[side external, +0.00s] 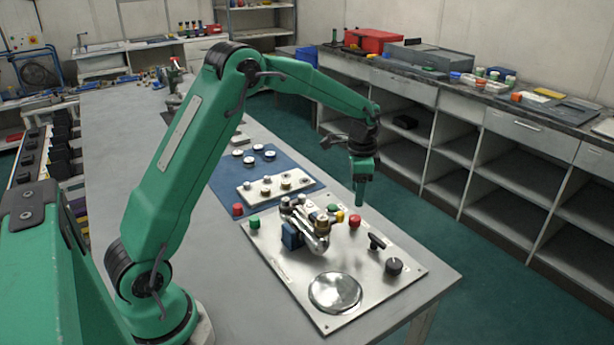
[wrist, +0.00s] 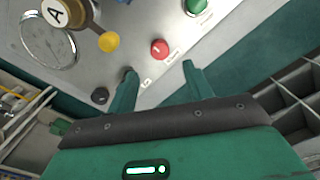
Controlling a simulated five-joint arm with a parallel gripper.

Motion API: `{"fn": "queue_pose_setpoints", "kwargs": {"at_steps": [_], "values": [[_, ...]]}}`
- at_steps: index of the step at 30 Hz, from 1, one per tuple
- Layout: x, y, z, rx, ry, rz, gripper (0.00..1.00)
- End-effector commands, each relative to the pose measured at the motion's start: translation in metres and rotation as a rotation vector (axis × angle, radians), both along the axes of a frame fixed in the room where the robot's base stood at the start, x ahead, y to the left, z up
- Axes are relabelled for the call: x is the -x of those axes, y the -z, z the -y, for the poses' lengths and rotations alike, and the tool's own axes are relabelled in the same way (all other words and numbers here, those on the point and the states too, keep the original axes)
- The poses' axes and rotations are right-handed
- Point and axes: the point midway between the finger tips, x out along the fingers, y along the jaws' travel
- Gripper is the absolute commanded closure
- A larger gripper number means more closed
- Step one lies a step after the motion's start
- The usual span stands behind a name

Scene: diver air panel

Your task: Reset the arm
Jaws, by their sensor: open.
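My gripper (side external: 360,197) hangs above the far right edge of the metal air panel (side external: 290,291), pointing down. In the wrist view its two green fingers (wrist: 160,80) are spread apart with nothing between them. The panel also shows in the wrist view (wrist: 130,20). A red button (wrist: 160,48) lies just beyond the fingertips there, and it shows in the side view (side external: 354,221). A black knob (wrist: 100,95) is left of the fingers. My gripper appears clear of the panel parts.
The panel also carries a silver valve assembly (side external: 312,236), a round metal disc (side external: 335,292) and a black T-handle (side external: 376,241). A blue mat (side external: 226,187) with white-topped parts lies behind. Shelving (side external: 480,150) stands at right across the green floor.

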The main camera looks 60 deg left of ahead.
Motion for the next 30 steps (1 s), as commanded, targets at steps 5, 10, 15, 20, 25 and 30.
{"fn": "queue_pose_setpoints", "kwargs": {"at_steps": [5,10,15,20,25,30], "values": [[0.002,-0.004,0.001,-0.001,-0.006,0.006,0.49],[0.011,-0.021,0.006,-0.003,-0.031,0.029,0.49],[0.030,-0.049,0.014,-0.005,-0.076,0.068,0.49],[0.053,-0.077,0.023,-0.005,-0.130,0.111,0.49],[0.081,-0.102,0.032,0.000,-0.188,0.160,0.49],[0.110,-0.122,0.041,0.008,-0.244,0.206,0.49]]}}
